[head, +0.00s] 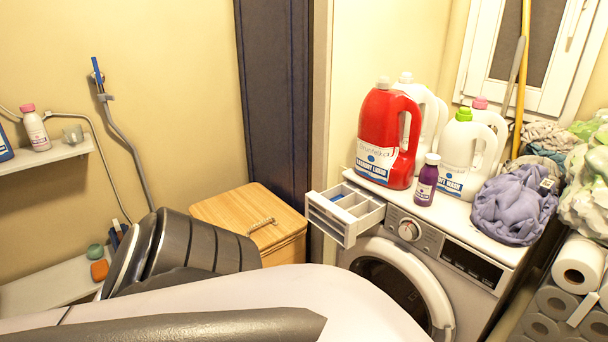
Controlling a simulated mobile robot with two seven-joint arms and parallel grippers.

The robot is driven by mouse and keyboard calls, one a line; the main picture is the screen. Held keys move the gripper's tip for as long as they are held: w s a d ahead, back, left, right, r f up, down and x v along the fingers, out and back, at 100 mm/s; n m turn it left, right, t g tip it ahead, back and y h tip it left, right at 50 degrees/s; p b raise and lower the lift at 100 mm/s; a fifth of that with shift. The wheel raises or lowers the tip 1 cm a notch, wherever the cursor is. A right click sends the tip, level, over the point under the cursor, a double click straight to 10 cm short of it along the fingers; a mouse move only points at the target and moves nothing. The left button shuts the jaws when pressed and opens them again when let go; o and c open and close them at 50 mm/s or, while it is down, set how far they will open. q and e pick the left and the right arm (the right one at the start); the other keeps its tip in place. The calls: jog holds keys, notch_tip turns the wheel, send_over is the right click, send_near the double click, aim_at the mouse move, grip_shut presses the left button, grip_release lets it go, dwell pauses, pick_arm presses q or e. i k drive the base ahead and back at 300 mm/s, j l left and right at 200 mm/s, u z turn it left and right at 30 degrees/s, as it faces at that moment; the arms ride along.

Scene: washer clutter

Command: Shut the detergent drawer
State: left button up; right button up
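The white detergent drawer (328,222) sticks out from the upper left of the washing machine's front. It is open, and its compartments show from above, with something blue inside one. The washing machine (424,236) is white, with a grey panel, a round knob (409,230) and a round door (436,295) below. Large white and dark grey links of my own arms fill the lower left and bottom of the view and cover the washer's lower left part. Neither gripper shows, so I cannot see any contact with the drawer.
A red detergent jug (377,150), white jugs (461,160), a purple bottle (426,181) and a lilac cloth heap (513,205) crowd the washer top. A wooden box (235,208) stands left of the drawer. Paper rolls (578,265) are stacked at right.

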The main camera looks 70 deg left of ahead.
aim_at(345, 211)
jog(key=u, duration=2.1)
jog(key=i+j+z, duration=0.2)
jog(key=z, duration=0.2)
jog(key=i+j+z, duration=0.6)
jog(key=z, duration=0.25)
